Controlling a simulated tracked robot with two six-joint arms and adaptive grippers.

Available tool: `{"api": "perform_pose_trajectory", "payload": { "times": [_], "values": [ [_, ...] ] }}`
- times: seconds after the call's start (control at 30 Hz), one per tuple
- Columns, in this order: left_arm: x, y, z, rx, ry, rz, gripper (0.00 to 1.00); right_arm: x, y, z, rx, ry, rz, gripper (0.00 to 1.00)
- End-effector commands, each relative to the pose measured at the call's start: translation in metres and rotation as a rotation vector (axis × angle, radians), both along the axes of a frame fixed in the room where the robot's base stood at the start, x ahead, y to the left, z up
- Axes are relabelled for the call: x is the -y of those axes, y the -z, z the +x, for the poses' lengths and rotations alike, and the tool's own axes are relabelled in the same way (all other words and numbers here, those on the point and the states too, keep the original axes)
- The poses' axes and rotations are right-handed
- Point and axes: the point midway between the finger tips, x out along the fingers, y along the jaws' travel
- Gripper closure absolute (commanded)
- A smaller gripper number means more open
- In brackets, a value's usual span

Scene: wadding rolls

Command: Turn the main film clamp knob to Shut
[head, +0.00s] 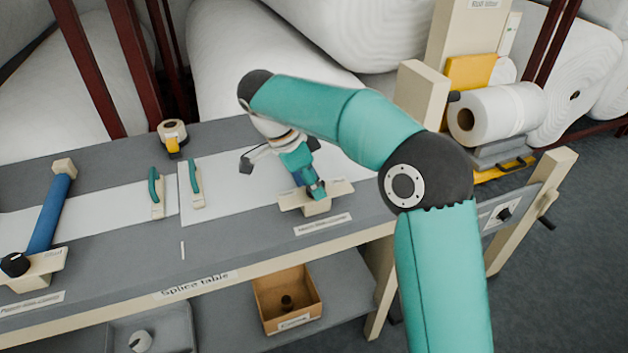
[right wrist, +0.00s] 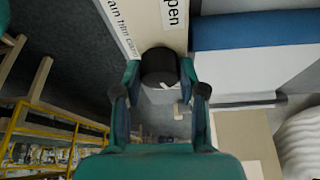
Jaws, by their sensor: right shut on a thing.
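My right gripper (head: 317,188) reaches down to a cream clamp block (head: 318,206) at the front of the splice table. In the right wrist view my right gripper (right wrist: 160,76) is shut on the black main film clamp knob (right wrist: 159,62), one finger on each side. A cream plate (right wrist: 118,22) beside the knob carries a clamp name, partly cut off, and the word "Open" (right wrist: 172,14). A thin pale line shows on the knob; its exact setting is hard to tell. A blue clamp bar (right wrist: 240,31) lies beside the plate. My left gripper is not in view.
Another blue bar (head: 48,214) with a black knob (head: 14,264) stands at the table's left. Two teal-handled tools (head: 156,192) and a tape dispenser (head: 173,137) lie on the table. A cardboard box (head: 287,300) sits on the shelf below. White rolls fill the back.

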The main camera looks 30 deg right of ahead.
Motion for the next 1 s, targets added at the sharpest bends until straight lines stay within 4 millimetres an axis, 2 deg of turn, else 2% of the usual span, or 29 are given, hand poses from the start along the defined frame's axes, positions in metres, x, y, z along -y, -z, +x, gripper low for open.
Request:
{"api": "perform_pose_trajectory", "payload": {
  "times": [0.23,0.27,0.4,0.77,1.0],
  "values": [
    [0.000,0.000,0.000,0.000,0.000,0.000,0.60,0.000,-0.001,0.001,0.008,0.000,0.000,0.94],
    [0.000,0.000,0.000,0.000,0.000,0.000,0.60,0.000,-0.001,0.001,0.008,0.000,0.000,0.54],
    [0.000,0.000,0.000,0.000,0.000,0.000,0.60,0.000,-0.001,0.001,0.006,0.000,0.000,0.35],
    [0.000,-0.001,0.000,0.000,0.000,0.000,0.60,-0.002,-0.003,0.001,0.004,-0.002,0.000,0.35],
    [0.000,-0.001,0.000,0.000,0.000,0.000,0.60,-0.013,-0.031,0.006,0.007,-0.001,0.001,0.35]
  ]
}}
